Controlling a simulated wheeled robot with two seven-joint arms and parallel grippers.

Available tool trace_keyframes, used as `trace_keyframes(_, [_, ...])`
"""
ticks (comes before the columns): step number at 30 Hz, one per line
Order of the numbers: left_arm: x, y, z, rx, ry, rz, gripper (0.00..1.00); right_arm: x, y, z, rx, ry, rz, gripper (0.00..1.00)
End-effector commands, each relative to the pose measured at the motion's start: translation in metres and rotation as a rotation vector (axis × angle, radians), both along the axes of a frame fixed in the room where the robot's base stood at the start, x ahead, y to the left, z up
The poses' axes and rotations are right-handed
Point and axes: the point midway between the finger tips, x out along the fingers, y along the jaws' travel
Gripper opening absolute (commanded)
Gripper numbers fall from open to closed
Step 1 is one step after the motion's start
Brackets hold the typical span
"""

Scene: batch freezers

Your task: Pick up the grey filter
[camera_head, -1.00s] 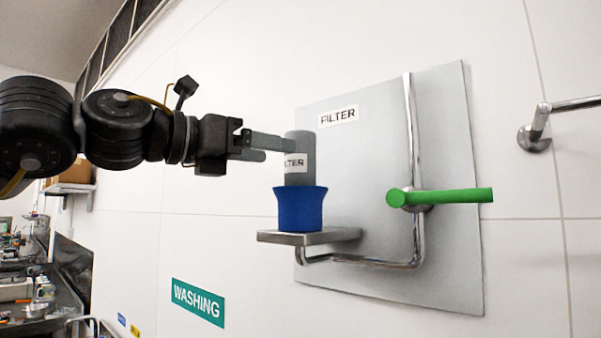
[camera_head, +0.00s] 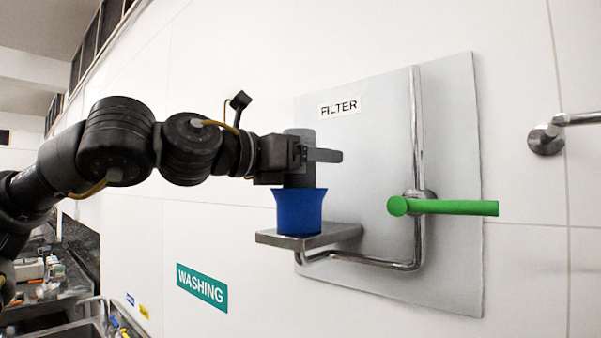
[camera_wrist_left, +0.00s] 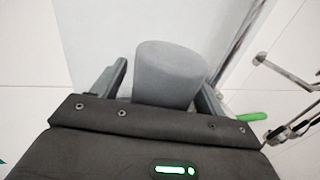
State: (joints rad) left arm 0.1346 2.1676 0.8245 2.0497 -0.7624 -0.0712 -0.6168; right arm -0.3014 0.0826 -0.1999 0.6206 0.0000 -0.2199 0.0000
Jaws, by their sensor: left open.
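The grey filter (camera_head: 300,178) is a grey cylinder standing upright in a blue holder (camera_head: 298,212) on a small metal shelf. My left gripper (camera_head: 322,156) reaches in from the left at the filter's height and hides much of it. In the left wrist view, the filter's rounded top (camera_wrist_left: 170,68) lies between the two open fingers, with a small gap visible at the left finger. Whether the right finger touches it I cannot tell. My right gripper is not in view.
The metal shelf (camera_head: 290,240) is carried by a bent pipe (camera_head: 417,130) on a grey wall panel (camera_head: 450,150) labelled FILTER. A green handle (camera_head: 450,207) sticks out to the right of the filter. A washing sign (camera_head: 202,288) is below left. A metal rail (camera_head: 548,138) is at the far right.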

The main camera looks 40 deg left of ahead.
Motion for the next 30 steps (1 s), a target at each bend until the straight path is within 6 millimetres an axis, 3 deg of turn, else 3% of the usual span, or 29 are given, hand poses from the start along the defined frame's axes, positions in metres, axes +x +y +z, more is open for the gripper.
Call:
trace_keyframes(2, [0.0, 0.0, 0.0, 0.0, -0.001, 0.0, 0.73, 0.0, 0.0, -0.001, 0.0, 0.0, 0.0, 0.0])
trace_keyframes(15, [0.0, 0.0, -0.001, 0.0, 0.001, 0.0, 0.17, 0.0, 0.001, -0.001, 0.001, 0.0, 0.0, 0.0])
trace_keyframes(25, [0.0, 0.0, 0.003, 0.001, 0.0, 0.001, 0.15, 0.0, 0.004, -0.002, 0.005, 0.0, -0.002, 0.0])
trace_keyframes(30, [0.0, 0.0, 0.018, 0.001, -0.001, 0.002, 0.15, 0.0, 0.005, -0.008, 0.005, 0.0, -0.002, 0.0])
